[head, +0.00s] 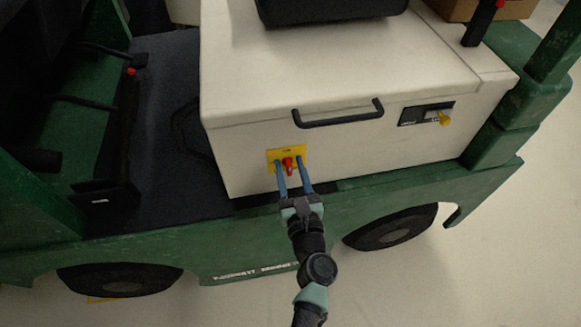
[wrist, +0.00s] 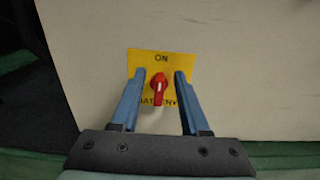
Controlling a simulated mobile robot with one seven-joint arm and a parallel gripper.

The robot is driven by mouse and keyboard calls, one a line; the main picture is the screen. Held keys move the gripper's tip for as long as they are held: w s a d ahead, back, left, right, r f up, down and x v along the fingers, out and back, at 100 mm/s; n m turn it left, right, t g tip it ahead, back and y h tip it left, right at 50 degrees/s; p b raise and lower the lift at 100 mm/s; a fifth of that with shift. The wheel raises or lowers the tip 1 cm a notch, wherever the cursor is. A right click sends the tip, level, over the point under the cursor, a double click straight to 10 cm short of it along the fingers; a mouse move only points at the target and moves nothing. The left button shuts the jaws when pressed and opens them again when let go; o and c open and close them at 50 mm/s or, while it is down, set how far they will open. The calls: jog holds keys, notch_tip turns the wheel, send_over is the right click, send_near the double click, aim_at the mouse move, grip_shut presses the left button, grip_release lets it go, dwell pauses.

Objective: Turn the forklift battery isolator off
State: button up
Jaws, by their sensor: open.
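The battery isolator is a red rotary handle (wrist: 159,88) on a yellow plate (wrist: 147,61) fixed to the cream side panel of the forklift. In the wrist view the plate reads ON above the handle and BATTERY below it, partly covered. In the head view the red handle (head: 288,163) and yellow plate (head: 299,151) are at the lower left of the panel. My gripper (wrist: 158,76) is open, with one blue finger on each side of the handle. A gap shows between each finger and the handle. My gripper (head: 291,172) also shows in the head view.
A black bar handle (head: 340,120) sticks out above and right of the isolator. Clear floor (head: 490,250) lies at the right.

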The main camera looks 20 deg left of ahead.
grip_shut()
jog(key=shift+f+n+b, duration=0.15)
jog(key=shift+n+b, duration=0.15)
jog(key=n+b, duration=0.1)
jog(key=n, duration=0.1)
jog(key=n+b, duration=0.1)
jog(key=shift+s+a+f+n+b, duration=0.15)
jog(key=shift+s+a+n+b, duration=0.1)
jog(key=shift+n+b, duration=0.15)
jog(key=n+b, duration=0.2)
jog(key=n, duration=0.1)
jog(key=n+b, duration=0.1)
jog(key=shift+s+a+f+n, duration=0.1)
jog(key=shift+a+f+n, duration=0.1)
jog(key=shift+a+n, duration=0.1)
jog(key=shift+s+a+f+n+b, duration=0.1)
jog(key=shift+f+n+b, duration=0.05)
jog(key=shift+n+b, duration=1.15)
jog(key=shift+f+n+b, duration=0.15)
jog(key=shift+n+b, duration=0.75)
jog(key=shift+n, duration=0.8)
jog(key=shift+s+a+f+n+b, duration=0.1)
jog(key=shift+f+n+b, duration=0.05)
jog(key=shift+n+b, duration=1.15)
jog(key=shift+n, duration=0.3)
